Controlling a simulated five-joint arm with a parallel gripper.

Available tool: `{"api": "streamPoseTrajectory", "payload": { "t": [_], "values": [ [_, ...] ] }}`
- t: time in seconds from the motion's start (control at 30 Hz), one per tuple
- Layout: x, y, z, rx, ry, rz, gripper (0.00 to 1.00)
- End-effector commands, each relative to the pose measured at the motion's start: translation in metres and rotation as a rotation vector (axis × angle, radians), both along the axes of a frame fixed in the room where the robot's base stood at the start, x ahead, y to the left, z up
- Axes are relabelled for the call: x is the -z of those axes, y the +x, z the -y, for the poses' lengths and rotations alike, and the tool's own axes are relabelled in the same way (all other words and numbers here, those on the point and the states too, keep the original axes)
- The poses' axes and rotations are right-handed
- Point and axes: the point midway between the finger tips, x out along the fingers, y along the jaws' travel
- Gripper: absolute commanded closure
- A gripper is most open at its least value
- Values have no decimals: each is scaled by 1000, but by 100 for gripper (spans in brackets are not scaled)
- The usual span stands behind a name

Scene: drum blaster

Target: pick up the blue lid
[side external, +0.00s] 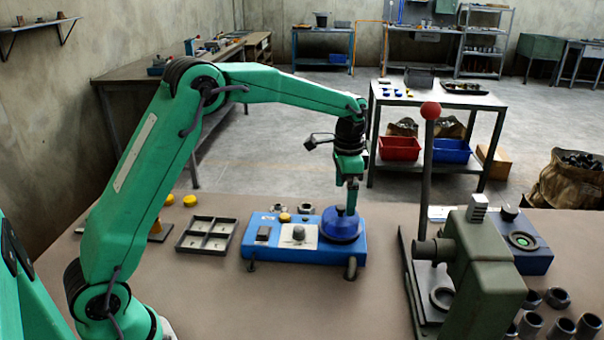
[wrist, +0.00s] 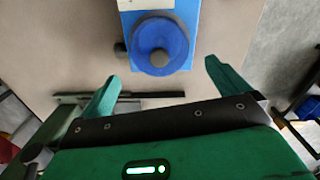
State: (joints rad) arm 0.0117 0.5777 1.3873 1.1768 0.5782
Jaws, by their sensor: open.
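The blue lid (side external: 341,228) is a round disc with a dark knob in its middle. It sits on the right end of a light-blue machine (side external: 270,240) on the bench. In the wrist view the lid (wrist: 158,46) lies ahead of my gripper, roughly centred between the fingers, with its grey knob showing. My gripper (side external: 350,200) is directly above the lid in the side view, its tips close to the knob. In the wrist view my gripper (wrist: 158,85) has its two green fingers spread wide, with nothing between them. Whether the tips touch the knob is not clear.
A grey divided tray (side external: 207,234) lies left of the machine, near yellow caps (side external: 190,200). A green lever press (side external: 475,260) with a red-knobbed handle (side external: 430,110) stands to the right. Dark cylindrical parts (side external: 560,328) stand at the lower right. The front middle of the bench is clear.

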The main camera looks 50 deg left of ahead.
Motion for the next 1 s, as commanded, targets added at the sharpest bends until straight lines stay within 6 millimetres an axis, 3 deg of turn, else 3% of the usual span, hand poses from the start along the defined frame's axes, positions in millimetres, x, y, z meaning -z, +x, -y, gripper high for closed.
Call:
{"api": "streamPoseTrajectory", "payload": {
  "t": [0.43, 0.77, 1.0],
  "values": [
    [24, 0, 0, -1, 0, -1, 0],
    [32, 0, 0, -1, 0, -1, 0],
    [57, 1, 0, -1, 0, -2, 0]
  ]
}}
